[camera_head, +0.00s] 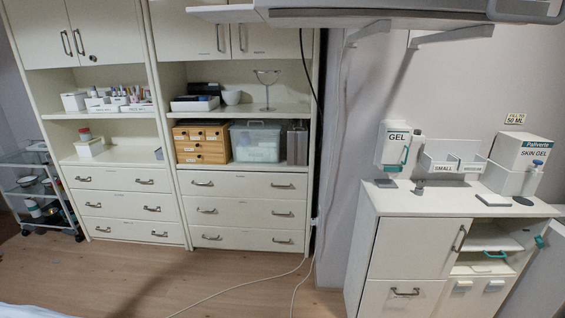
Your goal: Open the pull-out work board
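The white side cabinet (415,245) stands at the lower right. Its right part has an open compartment (490,238). A teal handle (495,254) sits on a pale flat front in that compartment; it may belong to the pull-out work board, but I cannot tell for sure. A second teal handle (540,241) is at the right edge, by what looks like an open door (540,275). No board is seen sticking out clearly. Neither of my grippers is in view.
Large drawer cabinets (240,213) fill the left. White cables (290,275) cross the wooden floor. A trolley (38,190) stands far left.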

